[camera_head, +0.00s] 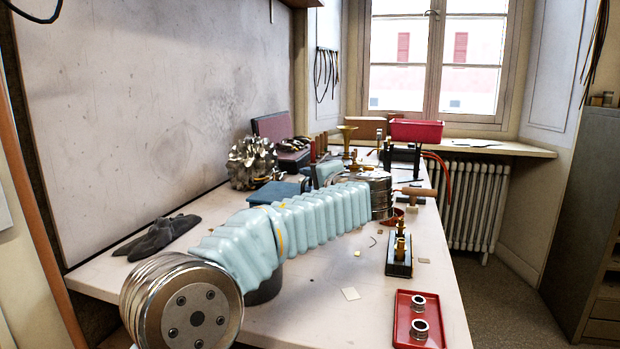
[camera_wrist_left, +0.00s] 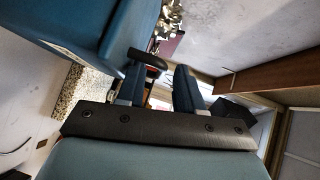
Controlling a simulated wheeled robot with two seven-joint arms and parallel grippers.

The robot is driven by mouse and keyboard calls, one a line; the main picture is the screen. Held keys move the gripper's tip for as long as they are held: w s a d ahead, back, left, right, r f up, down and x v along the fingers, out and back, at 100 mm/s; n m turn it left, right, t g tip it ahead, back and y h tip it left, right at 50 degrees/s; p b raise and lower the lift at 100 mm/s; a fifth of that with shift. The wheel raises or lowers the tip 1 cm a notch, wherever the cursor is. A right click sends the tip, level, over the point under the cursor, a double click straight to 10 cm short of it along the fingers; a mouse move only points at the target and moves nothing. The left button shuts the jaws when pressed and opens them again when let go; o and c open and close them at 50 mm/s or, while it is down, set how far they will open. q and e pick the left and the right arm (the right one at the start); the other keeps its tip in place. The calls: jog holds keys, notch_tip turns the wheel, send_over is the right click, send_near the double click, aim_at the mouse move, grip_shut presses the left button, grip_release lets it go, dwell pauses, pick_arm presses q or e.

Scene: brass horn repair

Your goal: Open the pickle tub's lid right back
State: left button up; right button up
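The blue pickle tub (camera_head: 275,193) stands on the bench toward the back, partly hidden behind my left arm; what I see of its top looks flat and closed. In the left wrist view a large blue body (camera_wrist_left: 88,28) that looks like the tub fills the upper left, with a dark rounded tab (camera_wrist_left: 147,58) at its right. My left gripper (camera_head: 312,178) is beside the tub's right side, mostly hidden by its own wrist. In the wrist view its two fingers (camera_wrist_left: 160,82) are apart, the left one close to the tab; contact cannot be told. My right gripper is out of view.
A red tray (camera_head: 409,340) with metal rings lies at the bench's front right. A dark block with brass fittings (camera_head: 399,268) stands behind it. A shiny metal cluster (camera_head: 250,162) and a dark red case (camera_head: 275,128) sit behind the tub. A grey cloth (camera_head: 160,237) lies left.

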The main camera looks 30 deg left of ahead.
pick_arm(q)
jog(key=shift+w+a, duration=0.2)
jog(key=shift+a, duration=0.05)
grip_shut()
jog(key=shift+s, duration=0.1)
dwell(0.3)
